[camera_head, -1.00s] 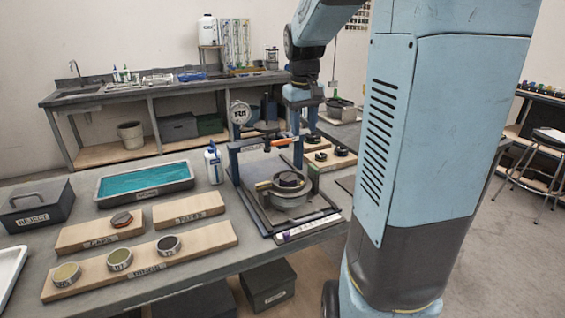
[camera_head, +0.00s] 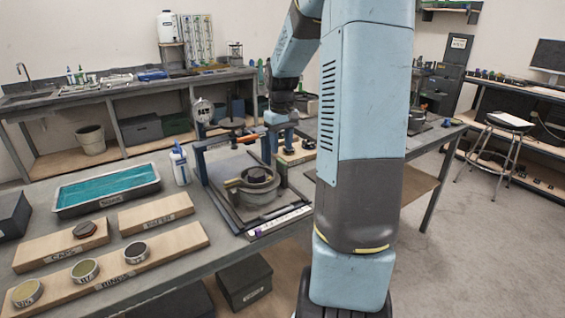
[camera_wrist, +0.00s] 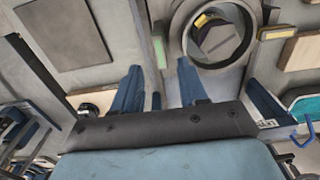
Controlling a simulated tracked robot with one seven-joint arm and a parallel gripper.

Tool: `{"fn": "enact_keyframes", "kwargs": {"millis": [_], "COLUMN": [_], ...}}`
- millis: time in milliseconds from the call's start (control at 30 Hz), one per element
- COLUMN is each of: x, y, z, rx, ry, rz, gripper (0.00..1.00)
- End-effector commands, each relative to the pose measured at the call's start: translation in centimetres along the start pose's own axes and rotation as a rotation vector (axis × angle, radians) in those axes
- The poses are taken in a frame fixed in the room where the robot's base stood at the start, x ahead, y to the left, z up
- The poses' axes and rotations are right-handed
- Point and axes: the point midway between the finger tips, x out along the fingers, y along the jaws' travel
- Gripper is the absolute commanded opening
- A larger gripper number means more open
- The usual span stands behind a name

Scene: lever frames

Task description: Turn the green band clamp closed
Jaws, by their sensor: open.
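A round pot with a ring-shaped clamp (camera_head: 258,192) sits on the base of a blue frame (camera_head: 203,160) on the bench. In the wrist view the round ring (camera_wrist: 178,38) shows from above, with a dark hexagonal piece and a yellow part inside it. A pale green strip (camera_wrist: 159,50) lies at the ring's left; I cannot tell whether it belongs to the band clamp. My gripper (camera_wrist: 160,88) is open, its two blue fingers apart and empty, below the ring in the wrist view. In the head view my gripper (camera_head: 279,124) hangs behind and above the pot, apart from it.
An orange-ended bar (camera_head: 246,139) crosses the blue frame above the pot. A white bottle (camera_head: 180,165) stands left of the frame. A teal-filled tray (camera_head: 62,203) and wooden boards (camera_head: 155,212) lie further left. Free floor is at the right.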

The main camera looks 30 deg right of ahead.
Motion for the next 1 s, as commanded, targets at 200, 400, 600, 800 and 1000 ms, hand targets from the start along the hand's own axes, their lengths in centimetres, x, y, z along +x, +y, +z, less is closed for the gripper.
{"fn": "enact_keyframes", "kwargs": {"millis": [200,400,600,800,1000], "x": [3.8,6.0,6.7,6.7,6.7], "y": [0.0,0.0,-0.1,-0.1,-0.1], "z": [0.1,0.0,0.0,0.0,0.0], "rx": [0.0,0.0,0.0,0.0,0.0], "ry": [-0.003,-0.001,0.0,0.0,0.0], "rz": [-0.003,-0.001,-0.001,0.0,0.0], "gripper": [0.43,0.43,0.43,0.43,0.27]}}
